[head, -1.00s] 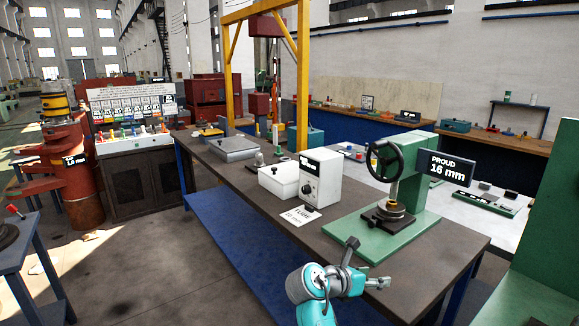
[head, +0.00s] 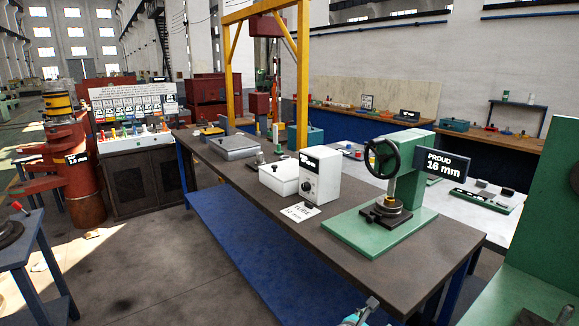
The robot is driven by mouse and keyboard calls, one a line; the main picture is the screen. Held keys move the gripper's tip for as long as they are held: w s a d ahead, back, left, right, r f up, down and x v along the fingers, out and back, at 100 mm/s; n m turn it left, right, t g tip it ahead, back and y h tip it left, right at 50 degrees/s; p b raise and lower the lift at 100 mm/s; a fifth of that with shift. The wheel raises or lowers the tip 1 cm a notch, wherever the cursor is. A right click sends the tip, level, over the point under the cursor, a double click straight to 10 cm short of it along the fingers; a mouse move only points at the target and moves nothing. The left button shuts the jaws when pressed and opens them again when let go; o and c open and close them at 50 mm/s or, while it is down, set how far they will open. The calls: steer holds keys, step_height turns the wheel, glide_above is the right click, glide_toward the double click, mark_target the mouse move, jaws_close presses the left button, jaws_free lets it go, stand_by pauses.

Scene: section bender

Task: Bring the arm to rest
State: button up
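My gripper (head: 368,306) shows only as a small grey and teal piece at the bottom edge of the head view, in front of the long workbench (head: 330,240). Most of it and the rest of my arm are out of the frame. Whether its fingers are open or shut cannot be made out, and nothing is seen held in it.
On the bench stand a green press with a black handwheel (head: 383,155), a white box with a dial (head: 320,175) and a white lidded case (head: 279,179). A green machine (head: 545,240) is at the right. Open floor (head: 140,265) lies left of the bench.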

steer(key=s+a+f+m+t+y, duration=0.15)
steer(key=s+f+m+y, duration=0.4)
steer(key=s+f, duration=1.25)
steer(key=s+a+r+m+t+y, duration=0.15)
steer(key=s+m, duration=0.25)
steer(key=s, duration=0.5)
steer(key=s+r+m+t+y, duration=0.1)
steer(key=s+r+m+y, duration=0.15)
steer(key=s, duration=0.75)
steer(key=s+r+m+t, duration=0.1)
steer(key=s+r+m, duration=1.2)
steer(key=s, duration=0.4)
steer(key=shift+a+r+t, duration=0.4)
steer(key=shift+r, duration=0.4)
steer(key=shift+w, duration=0.1)
